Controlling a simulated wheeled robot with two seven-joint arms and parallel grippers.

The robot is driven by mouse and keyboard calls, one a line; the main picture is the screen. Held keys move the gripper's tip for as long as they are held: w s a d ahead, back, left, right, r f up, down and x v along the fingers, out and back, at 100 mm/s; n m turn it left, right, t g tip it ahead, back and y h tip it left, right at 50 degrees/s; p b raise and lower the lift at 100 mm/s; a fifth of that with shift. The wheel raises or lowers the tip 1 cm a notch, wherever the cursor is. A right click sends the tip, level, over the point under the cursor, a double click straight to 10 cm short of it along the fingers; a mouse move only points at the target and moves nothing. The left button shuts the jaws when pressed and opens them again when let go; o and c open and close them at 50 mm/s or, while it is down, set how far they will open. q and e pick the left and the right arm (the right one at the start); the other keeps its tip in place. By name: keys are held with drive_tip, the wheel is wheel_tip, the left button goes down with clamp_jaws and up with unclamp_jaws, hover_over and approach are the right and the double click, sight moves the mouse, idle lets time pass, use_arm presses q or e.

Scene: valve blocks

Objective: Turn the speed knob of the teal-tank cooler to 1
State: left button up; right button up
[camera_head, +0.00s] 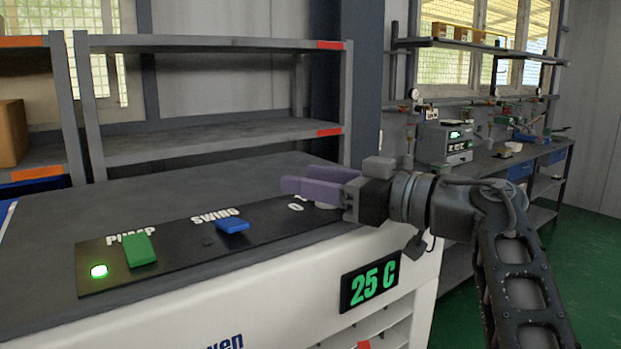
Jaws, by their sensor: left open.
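The cooler's top (60,250) carries a black control panel (185,257). At the panel's right end a pale grey speed knob (326,205) shows only in part, just below my left gripper. A "0" mark is visible left of it; the knob's pointer and the other numbers are hidden. My left gripper (300,183), with purple fingers, is open and held level over the knob end of the panel, its fingers pointing left. I cannot tell whether it touches the knob. No teal tank is visible. My right gripper is not in view.
The panel also holds a green PUMP switch (140,250) beside a lit green lamp (99,271), and a blue SWING switch (232,225). A display (370,281) on the front reads 25 C. Grey shelves (215,140) stand behind; a workbench (510,165) is at back right.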

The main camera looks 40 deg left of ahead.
use_arm(q)
drive_tip(key=shift+a, duration=0.15)
drive_tip(key=shift+c, duration=0.3)
clamp_jaws()
